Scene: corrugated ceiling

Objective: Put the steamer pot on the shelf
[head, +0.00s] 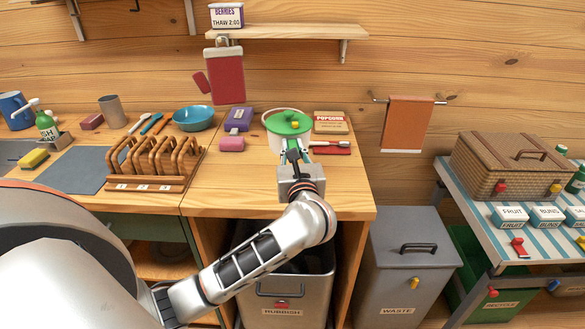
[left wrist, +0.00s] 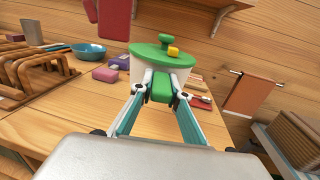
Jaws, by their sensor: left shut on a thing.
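The steamer pot (head: 270,136) is white with a green lid and stands out near the back of the wooden counter's right part. It also shows in the left wrist view (left wrist: 151,49), with a green knob and a yellow piece on the lid. My left gripper (head: 292,150) is shut on the pot's green side handle (left wrist: 161,88) from the front. The pot looks upright; I cannot tell whether its base touches the counter. The wooden wall shelf (head: 287,32) is above and behind it. My right gripper is not in view.
A popcorn box (head: 331,122), a purple box (head: 238,119) and a wooden rack (head: 152,163) are on the counter.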

